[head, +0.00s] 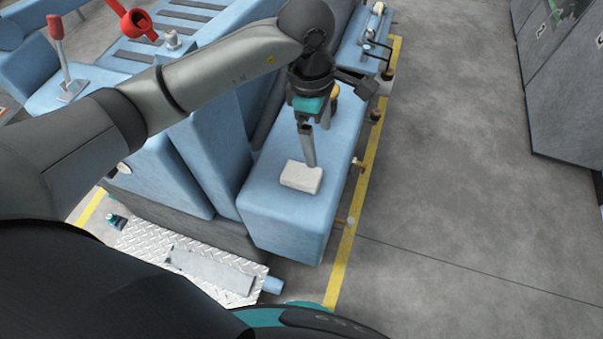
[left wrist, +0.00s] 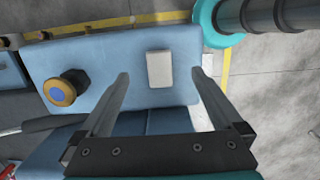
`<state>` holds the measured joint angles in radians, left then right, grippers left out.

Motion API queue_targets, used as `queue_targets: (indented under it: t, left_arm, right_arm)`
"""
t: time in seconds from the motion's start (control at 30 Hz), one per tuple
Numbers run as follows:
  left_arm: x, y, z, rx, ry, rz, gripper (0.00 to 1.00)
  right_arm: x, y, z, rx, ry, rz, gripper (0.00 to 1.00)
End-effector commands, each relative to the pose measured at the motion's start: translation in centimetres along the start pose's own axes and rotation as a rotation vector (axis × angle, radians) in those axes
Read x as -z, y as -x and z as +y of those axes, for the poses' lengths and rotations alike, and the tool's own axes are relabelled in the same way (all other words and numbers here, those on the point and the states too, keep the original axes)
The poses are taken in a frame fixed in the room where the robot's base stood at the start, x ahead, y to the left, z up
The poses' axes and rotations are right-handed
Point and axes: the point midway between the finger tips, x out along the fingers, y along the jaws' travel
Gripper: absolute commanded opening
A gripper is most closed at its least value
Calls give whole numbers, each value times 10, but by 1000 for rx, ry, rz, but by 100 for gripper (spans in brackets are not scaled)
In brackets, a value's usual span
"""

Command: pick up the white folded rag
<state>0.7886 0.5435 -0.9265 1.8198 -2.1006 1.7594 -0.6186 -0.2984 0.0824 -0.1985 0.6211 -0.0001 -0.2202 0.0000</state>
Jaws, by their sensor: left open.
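The white folded rag (head: 301,177) lies flat on top of a light blue machine block (head: 285,220) in the head view. It also shows in the left wrist view (left wrist: 159,69), lying between the lines of the two fingers. My left gripper (head: 310,162) points down over the block, with its fingers just behind and above the rag in the head view. In the left wrist view its fingers are spread wide with nothing between them. Whether the fingertips touch the block cannot be told. My right gripper is not in view.
A dark knob with a yellow and blue cap (left wrist: 66,88) stands on the same block, left of the rag in the left wrist view. Tall blue panels (head: 208,150) rise left of the block. Open floor (head: 450,190) lies to the right.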

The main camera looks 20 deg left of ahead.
Motion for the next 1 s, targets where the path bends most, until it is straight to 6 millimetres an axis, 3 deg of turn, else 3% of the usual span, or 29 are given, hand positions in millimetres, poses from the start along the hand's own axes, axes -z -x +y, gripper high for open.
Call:
queue_targets:
  t: [0.03, 0.17, 0.6, 0.87, 1.0]
  left_arm:
    - [12, 4, 3, -6, -1, 53, 100]
    - [27, 2, 6, -8, 0, 121, 100]
    - [38, -80, 6, -6, 2, 125, 100]
    - [41, -98, 6, -7, 2, 123, 100]
    - [47, -118, 3, -4, 2, 123, 100]
  right_arm:
    - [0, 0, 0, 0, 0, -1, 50]
    - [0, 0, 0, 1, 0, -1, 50]
    - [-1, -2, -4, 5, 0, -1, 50]
    - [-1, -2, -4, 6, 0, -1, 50]
    - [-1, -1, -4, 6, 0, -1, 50]
